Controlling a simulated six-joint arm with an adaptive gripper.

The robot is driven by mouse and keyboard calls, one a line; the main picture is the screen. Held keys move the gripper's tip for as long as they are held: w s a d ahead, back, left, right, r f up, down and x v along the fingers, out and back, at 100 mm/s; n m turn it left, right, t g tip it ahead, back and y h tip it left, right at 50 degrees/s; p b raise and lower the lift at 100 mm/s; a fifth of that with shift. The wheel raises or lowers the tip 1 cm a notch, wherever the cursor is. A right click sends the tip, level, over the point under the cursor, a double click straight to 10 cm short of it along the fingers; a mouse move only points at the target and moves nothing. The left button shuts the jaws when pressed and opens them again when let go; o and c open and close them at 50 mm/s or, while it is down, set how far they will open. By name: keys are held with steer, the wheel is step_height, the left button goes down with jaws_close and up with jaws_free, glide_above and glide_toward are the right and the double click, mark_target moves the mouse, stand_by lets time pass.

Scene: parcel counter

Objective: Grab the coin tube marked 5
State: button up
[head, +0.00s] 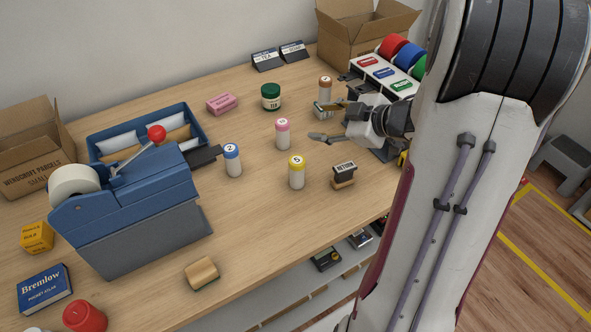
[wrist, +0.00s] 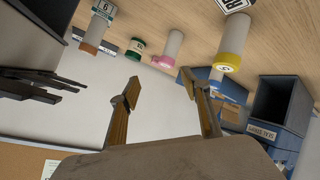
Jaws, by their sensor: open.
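A stamp marked RETURN (head: 344,173) stands close right of the yellow-capped tube. A dark green jar (head: 271,97) and pink block (head: 222,104) lie farther back. A blue tape dispenser (head: 130,210) fills the left. The counter in front of the yellow-capped tube is clear.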

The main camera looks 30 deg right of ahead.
mark_target(297, 160)
steer(key=shift+s+a+f+m+y, duration=0.15)
steer(key=shift+s+a+f+y, duration=0.45)
steer(key=shift+s+f+y, duration=0.6)
steer(key=shift+s+a+f+m+y, duration=0.1)
steer(key=shift+s+a+f+y, duration=0.6)
steer(key=shift+s+y, duration=0.9)
steer(key=shift+s+a+f+m+y, duration=0.15)
steer(key=shift+s+a+f+y, duration=0.4)
steer(key=shift+s+f+y, duration=0.8)
steer(key=shift+w+r+y, duration=0.25)
steer(key=shift+w+r, duration=0.05)
steer(key=shift+r, duration=0.1)
steer(key=shift+x, duration=1.3)
steer(key=shift+x, duration=2.6)
steer(key=shift+w+d, duration=0.1)
steer(key=shift+w, duration=0.05)
